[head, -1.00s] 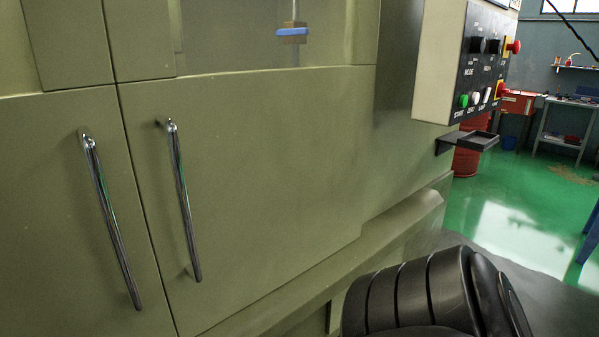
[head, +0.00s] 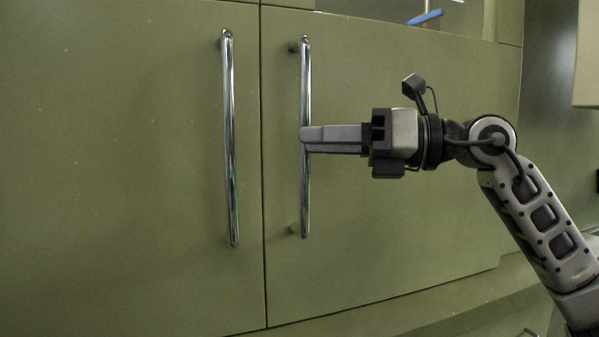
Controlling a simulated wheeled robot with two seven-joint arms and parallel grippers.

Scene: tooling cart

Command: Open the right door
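The right door (head: 400,230) is an olive-green panel, shut flush against the left door (head: 120,170) along a thin vertical seam. Its handle (head: 305,90) is a vertical chrome bar near the seam. The left door's chrome handle (head: 229,140) stands on the other side of the seam. My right gripper (head: 308,140) comes in from the right, with its fingertips overlapping the middle of the right door's handle. The fingers line up with each other in this view, so their gap is hidden, and I cannot tell whether they touch the bar. My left gripper is out of view.
A window (head: 390,10) with a blue object (head: 426,17) behind it is above the right door. A pale box edge (head: 587,55) juts in at the upper right. A ledge (head: 490,300) runs below the right door.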

